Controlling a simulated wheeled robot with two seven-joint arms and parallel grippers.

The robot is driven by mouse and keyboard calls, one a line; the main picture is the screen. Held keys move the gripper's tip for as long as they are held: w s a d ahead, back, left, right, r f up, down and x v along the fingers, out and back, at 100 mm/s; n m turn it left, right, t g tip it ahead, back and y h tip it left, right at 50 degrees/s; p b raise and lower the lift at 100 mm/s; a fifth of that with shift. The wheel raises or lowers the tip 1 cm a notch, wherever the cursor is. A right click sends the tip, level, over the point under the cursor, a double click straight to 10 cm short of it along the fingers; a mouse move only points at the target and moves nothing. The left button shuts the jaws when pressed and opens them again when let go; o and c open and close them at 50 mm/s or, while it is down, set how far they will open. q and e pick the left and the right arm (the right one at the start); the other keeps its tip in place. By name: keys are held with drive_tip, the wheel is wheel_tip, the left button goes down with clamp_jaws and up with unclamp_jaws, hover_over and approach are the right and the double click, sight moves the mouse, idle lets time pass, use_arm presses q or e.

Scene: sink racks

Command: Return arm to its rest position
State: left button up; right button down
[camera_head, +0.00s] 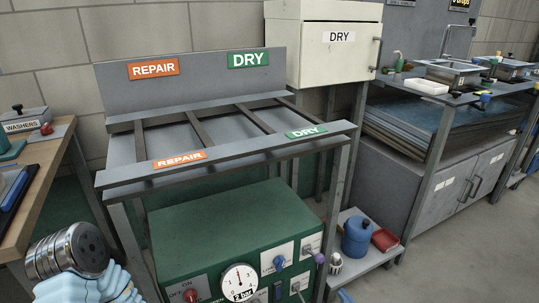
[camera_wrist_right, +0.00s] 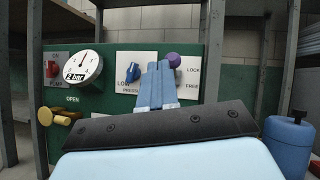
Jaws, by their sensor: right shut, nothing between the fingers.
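My right gripper (camera_wrist_right: 160,68) shows in the right wrist view, its two blue fingers pressed together with nothing between them. It points at the front panel of a green machine (camera_head: 215,225). The fingers cover part of the panel between a blue knob (camera_wrist_right: 133,72) marked LOW and a purple knob (camera_wrist_right: 174,60). I cannot tell how near the tips are to the panel. In the head view, a dark cylindrical joint and pale blue link of my own arm fill the lower left corner. My left gripper is not in view.
A grey rack (camera_head: 228,158) with REPAIR and DRY signs stands over the machine. A pressure gauge (camera_head: 239,282) and a red knob (camera_wrist_right: 52,68) are on the panel. A blue canister (camera_wrist_right: 289,145) stands to the right. Open floor (camera_head: 460,255) lies at the right.

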drive_tip(key=s+a+f+n+g+y, duration=0.1)
drive_tip(key=s+a+f+n+g, duration=0.2)
drive_tip(key=s+a+n+g, duration=0.55)
drive_tip(key=s+a+f+n+g+y, duration=0.1)
drive_tip(key=s+a+f+n+g, duration=0.3)
drive_tip(key=a+g, duration=0.8)
drive_tip(key=s+d+f+n+g+h, duration=0.2)
drive_tip(key=s+f+n+g+h, duration=0.15)
drive_tip(key=s+n+h, duration=0.4)
drive_tip(key=d+n+t+h, duration=0.1)
drive_tip(key=w+d+n+t+h, duration=0.1)
drive_tip(key=t+h, duration=0.1)
drive_tip(key=w+d+r+n+t+h, duration=0.1)
drive_tip(key=n+h, duration=0.1)
drive_tip(key=shift+t, duration=0.3)
